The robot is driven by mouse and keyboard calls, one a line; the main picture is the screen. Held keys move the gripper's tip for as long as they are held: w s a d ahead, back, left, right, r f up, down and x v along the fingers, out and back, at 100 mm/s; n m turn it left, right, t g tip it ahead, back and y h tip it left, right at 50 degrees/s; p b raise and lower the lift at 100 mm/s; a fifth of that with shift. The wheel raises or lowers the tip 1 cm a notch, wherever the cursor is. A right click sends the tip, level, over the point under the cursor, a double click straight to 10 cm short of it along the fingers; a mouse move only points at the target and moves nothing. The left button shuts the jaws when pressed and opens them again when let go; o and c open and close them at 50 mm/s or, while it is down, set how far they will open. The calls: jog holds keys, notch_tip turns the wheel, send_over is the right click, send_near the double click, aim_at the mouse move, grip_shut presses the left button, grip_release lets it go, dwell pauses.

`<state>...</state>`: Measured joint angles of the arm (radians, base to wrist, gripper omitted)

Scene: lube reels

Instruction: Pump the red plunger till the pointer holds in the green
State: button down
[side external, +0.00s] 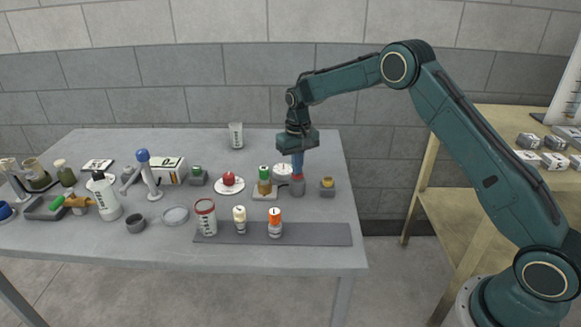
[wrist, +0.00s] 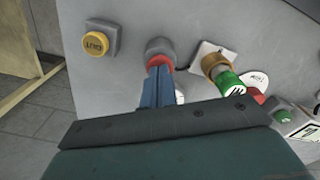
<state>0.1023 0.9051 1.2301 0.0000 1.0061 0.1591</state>
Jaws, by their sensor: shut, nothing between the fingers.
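The red plunger (side external: 297,177) tops a grey cylinder (side external: 297,189) near the right side of the grey table. It also shows in the wrist view (wrist: 161,62). My gripper (side external: 297,172) points down with its blue fingers shut and empty. The fingertips are at the plunger's red top and seem to touch it; they hide part of it. A white round face (side external: 282,170), perhaps the gauge, stands just behind and left of the plunger. In the wrist view the fingers mostly hide it. I cannot make out a pointer or green zone.
A yellow button on a grey box (side external: 327,187) stands right of the plunger. A green-capped brass fitting (side external: 264,182) is close on its left, with a red knob (side external: 229,179) farther left. Several bottles stand at the dark mat (side external: 325,234) in front.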

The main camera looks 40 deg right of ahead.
jog(key=shift+r, duration=3.6)
jog(key=s+a+r+n+t, duration=0.1)
jog(key=s+a+r+t, duration=0.25)
jog(key=s+r, duration=1.45)
jog(key=s+a+f+n+t, duration=0.1)
jog(key=s, duration=1)
jog(key=s+a+f+n+t, duration=0.1)
jog(key=s, duration=1)
jog(key=shift+s+a+f, duration=0.25)
jog(key=shift+s+f, duration=0.05)
jog(key=shift+f, duration=0.1)
